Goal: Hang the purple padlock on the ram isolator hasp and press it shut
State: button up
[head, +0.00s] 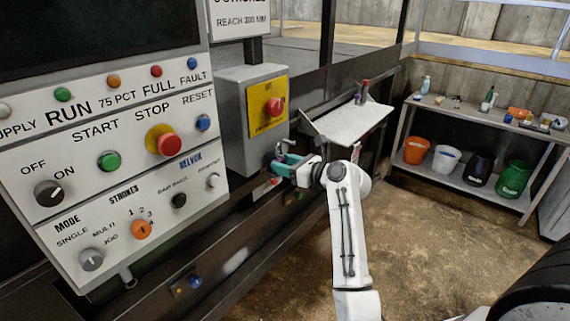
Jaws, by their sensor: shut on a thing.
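The ram isolator (234,119) is a grey box with a yellow plate (262,122) and a red knob (274,106). It stands right of the control panel. My gripper (283,165), with teal fingers, is just below the lower right part of the box. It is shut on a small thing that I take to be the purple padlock. The padlock's body is mostly hidden, and its colour cannot be made out. A small grey loop shows just above the fingers; I cannot tell whether it is the shackle or the hasp, or whether they touch.
The control panel (120,150) fills the left side. A pale shelf (345,124) with bottles sits just behind my arm. A bench (480,110) with small items and several buckets stands at the right. The brown floor between is clear.

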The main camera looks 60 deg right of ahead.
jog(key=o, duration=1)
jog(key=shift+c, duration=0.3)
jog(key=v, duration=0.7)
dwell(0.6)
